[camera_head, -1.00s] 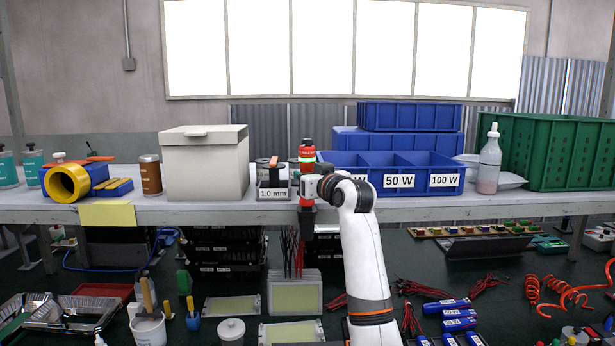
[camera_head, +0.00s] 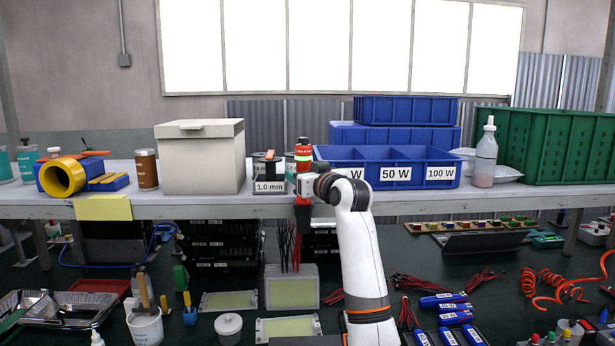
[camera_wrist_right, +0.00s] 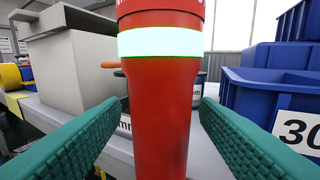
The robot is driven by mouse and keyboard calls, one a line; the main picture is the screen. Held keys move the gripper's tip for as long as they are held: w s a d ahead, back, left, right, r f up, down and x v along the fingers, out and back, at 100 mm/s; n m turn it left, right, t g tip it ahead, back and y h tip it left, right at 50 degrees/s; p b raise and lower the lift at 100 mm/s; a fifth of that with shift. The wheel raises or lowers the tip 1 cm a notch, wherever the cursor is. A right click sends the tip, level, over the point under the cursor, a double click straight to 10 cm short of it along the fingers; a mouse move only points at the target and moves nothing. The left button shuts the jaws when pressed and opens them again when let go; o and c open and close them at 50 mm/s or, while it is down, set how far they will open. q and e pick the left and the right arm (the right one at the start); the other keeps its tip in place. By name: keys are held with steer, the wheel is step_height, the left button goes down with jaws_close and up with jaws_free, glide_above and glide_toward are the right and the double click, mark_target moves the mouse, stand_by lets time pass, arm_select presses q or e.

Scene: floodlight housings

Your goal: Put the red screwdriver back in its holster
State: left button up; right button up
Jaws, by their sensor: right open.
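The red screwdriver (camera_head: 303,165) stands upright at the front edge of the bench, a thick red body with a pale glowing band. In the right wrist view its body (camera_wrist_right: 160,110) fills the middle. My right gripper (camera_head: 304,186) is open around it; its two teal ribbed fingers (camera_wrist_right: 160,112) lie on either side of the body, with narrow gaps showing. A dark piece (camera_head: 303,218) shows below the red body, under the bench edge; I cannot tell whether it is the holster. The screwdriver's lower end is not clear. My left gripper is not in view.
A spool holder marked 1.0 mm (camera_head: 269,185) and a pale lidded box (camera_head: 200,160) stand to the left. Blue bins with watt labels (camera_head: 396,174) are close on the right, then a white bottle (camera_head: 485,160) and a green crate (camera_head: 560,145). Lower surfaces hold many parts.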

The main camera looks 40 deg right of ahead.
steer(key=shift+s+a, duration=0.1)
steer(key=shift+s, duration=0.2)
steer(key=b+v, duration=0.4)
steer(key=v, duration=0.7)
steer(key=shift+s+b, duration=0.25)
steer(key=shift+b, duration=0.1)
